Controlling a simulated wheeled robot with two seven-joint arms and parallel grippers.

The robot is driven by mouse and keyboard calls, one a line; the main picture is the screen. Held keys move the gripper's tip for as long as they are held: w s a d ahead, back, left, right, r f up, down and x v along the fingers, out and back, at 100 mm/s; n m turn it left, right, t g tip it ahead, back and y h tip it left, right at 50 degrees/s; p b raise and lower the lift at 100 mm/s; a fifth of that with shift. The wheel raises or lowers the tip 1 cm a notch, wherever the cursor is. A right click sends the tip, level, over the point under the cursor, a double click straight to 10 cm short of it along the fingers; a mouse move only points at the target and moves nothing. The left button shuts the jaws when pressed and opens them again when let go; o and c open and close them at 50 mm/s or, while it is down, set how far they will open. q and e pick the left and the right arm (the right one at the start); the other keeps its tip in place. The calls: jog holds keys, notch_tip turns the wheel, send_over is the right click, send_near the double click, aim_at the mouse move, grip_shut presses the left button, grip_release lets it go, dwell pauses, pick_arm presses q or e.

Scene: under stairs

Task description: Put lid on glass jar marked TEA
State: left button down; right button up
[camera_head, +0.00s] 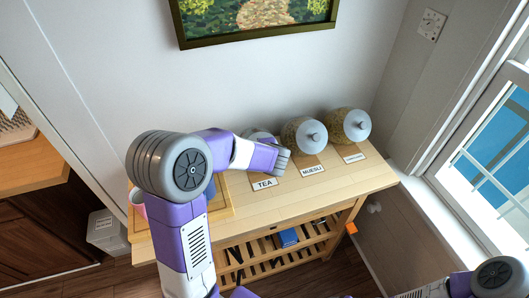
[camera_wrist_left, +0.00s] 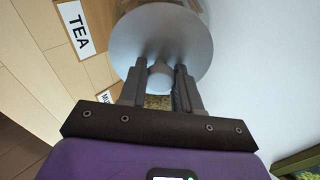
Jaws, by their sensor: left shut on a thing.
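My left gripper (camera_head: 283,160) is over the wooden table behind the TEA label (camera_head: 264,184). In the left wrist view my left gripper (camera_wrist_left: 160,88) is shut on the knob of a round grey lid (camera_wrist_left: 160,35). The TEA label (camera_wrist_left: 79,31) lies to the left of the lid there. The TEA glass jar (camera_head: 258,134) is mostly hidden behind my arm in the head view. I cannot tell whether the lid touches the jar's rim. My right gripper is not in view; only part of that arm shows at the lower right.
The MUESLI jar (camera_head: 303,136) and another lidded jar (camera_head: 348,126) stand to the right on the wooden table (camera_head: 335,186). A wall is close behind, with a framed picture (camera_head: 254,14) above. A window is at the right. The table's front right is clear.

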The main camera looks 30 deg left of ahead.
pick_arm(q)
jog(key=shift+w+a+f, duration=0.1)
jog(key=shift+a+f, duration=0.05)
jog(key=shift+f, duration=0.05)
jog(key=shift+c, duration=1.1)
grip_release()
jog(key=shift+r, duration=0.15)
jog(key=shift+d+v, duration=0.15)
jog(key=shift+v, duration=1.3)
jog(key=shift+d+v, duration=0.2)
jog(key=shift+v, duration=1.3)
jog(key=shift+w, duration=0.2)
